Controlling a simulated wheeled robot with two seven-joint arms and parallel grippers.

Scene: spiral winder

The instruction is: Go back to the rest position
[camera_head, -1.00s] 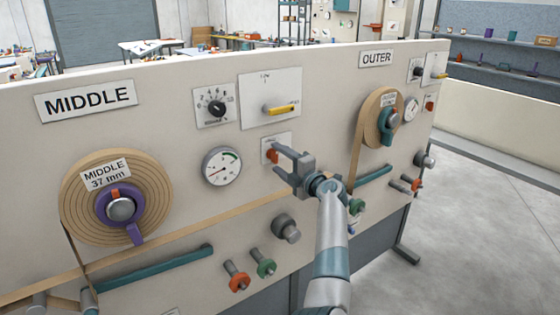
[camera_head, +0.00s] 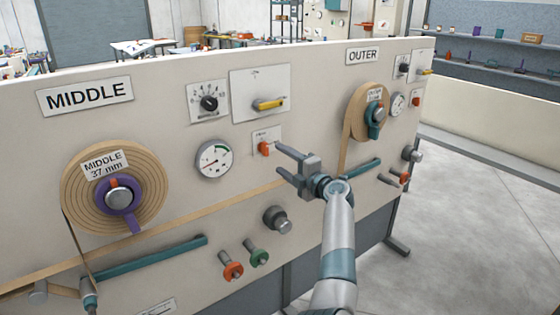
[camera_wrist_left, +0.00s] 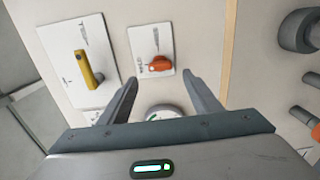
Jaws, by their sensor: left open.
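My left gripper (camera_head: 280,158) is open and empty in front of the panel, just right of a small orange switch (camera_head: 264,149) in the head view. In the left wrist view the open fingers (camera_wrist_left: 160,80) point toward the panel, and the orange switch (camera_wrist_left: 158,63) shows beyond the gap between them. The fingers look apart from the switch. My right gripper is not in view.
The beige panel (camera_head: 150,120) carries a MIDDLE tape roll (camera_head: 80,195), an OUTER tape roll (camera_head: 357,113), a gauge (camera_head: 214,158) and a yellow lever (camera_head: 269,104). Knobs (camera_head: 277,220) stick out below the gripper. Open floor (camera_head: 470,220) lies to the right.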

